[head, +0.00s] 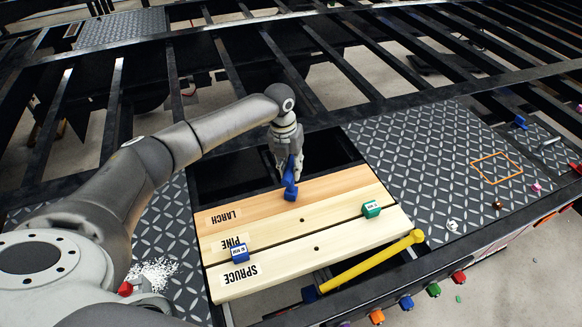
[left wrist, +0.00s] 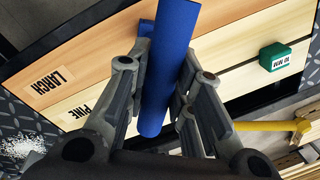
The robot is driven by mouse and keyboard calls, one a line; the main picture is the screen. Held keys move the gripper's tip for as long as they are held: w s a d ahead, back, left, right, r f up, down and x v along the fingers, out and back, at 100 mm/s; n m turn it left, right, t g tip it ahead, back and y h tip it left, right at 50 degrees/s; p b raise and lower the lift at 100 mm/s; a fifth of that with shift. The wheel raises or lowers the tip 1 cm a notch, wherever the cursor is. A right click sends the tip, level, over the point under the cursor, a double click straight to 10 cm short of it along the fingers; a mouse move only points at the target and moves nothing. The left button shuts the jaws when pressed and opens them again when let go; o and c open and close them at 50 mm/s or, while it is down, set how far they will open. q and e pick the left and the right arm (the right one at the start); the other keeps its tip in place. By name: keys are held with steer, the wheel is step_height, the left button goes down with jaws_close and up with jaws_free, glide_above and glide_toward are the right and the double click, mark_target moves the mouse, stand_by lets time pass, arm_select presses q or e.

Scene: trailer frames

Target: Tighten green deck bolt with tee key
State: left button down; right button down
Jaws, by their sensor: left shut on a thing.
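My left gripper (head: 289,165) is shut on a blue bar-like tool (head: 290,190), above the boards near the LARCH plank (head: 270,203). In the left wrist view the blue bar (left wrist: 171,70) runs between the fingers (left wrist: 166,95). Whether it touches the wood is unclear. A green block (head: 371,209) with a white label sits on the planks to the right; it also shows in the left wrist view (left wrist: 276,57). Green (head: 433,290) and other coloured knobs line the front edge. My right gripper is out of view.
A blue labelled block (head: 239,253) sits by the PINE (head: 222,243) and SPRUCE (head: 232,287) planks. Dark open gaps lie behind the planks. Treadplate (head: 430,150) to the right holds an orange square outline (head: 497,168) and small loose parts. White bits (head: 153,272) are scattered at left.

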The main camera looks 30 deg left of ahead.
arm_select(q)
steer(key=shift+r, duration=0.2)
steer(key=shift+r+p, duration=2.1)
steer(key=shift+r, duration=0.3)
